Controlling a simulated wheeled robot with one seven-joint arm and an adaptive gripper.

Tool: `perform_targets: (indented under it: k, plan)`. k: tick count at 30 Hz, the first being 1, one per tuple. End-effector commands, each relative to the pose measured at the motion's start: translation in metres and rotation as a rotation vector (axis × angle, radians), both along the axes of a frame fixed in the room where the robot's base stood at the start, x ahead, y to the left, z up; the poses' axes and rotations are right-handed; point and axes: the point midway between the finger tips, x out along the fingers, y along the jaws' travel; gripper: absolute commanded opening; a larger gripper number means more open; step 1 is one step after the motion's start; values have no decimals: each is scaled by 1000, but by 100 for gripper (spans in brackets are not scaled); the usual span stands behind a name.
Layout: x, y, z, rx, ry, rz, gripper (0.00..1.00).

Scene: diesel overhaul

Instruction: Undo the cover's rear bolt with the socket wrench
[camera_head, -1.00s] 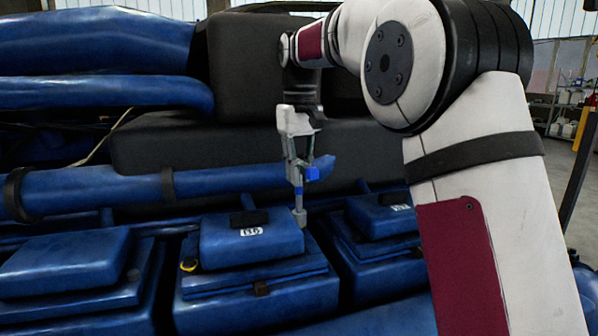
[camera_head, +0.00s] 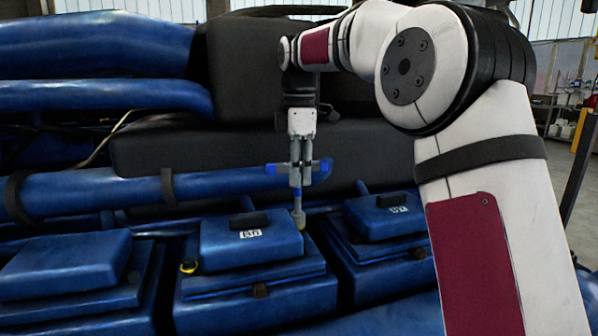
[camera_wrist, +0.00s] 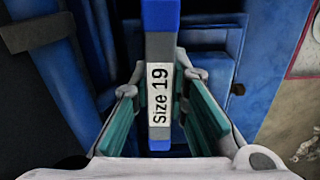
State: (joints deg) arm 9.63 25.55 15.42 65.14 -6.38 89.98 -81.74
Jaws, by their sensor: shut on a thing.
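The socket wrench (camera_head: 297,198) stands roughly upright in my gripper (camera_head: 301,165). Its crossbar has blue ends and, in the wrist view, a label reading "Size 19" on the bar (camera_wrist: 159,90). My gripper's teal-padded fingers (camera_wrist: 160,115) lie on either side of it. The wrench's pale socket end (camera_head: 299,219) is down at the right rear edge of the middle blue cover (camera_head: 225,245), which bears a blurred white label. The rear bolt is hidden at the socket, so I cannot tell how far it is engaged.
Similar blue covers stand left (camera_head: 65,262) and right (camera_head: 375,218). A blue pipe (camera_head: 110,187) runs behind the covers, close to the wrench. A black block (camera_head: 200,145) rises behind it. A yellow ring (camera_head: 188,267) sits at the middle cover's left front.

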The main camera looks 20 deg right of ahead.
Motion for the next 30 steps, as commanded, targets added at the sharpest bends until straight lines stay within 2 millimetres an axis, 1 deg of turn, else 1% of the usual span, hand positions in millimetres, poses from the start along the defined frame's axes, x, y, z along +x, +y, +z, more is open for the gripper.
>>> perform_targets:
  k: [1,6,9,20,27,30]
  plan:
    - [0,-1,-4,-2,9,59,0]
    - [0,-2,-4,-2,9,265,0]
    - [0,-3,-4,-2,10,333,0]
    - [1,-3,-4,-4,11,350,0]
    - [1,-3,12,-5,5,349,0]
    - [0,-2,14,-4,4,337,0]
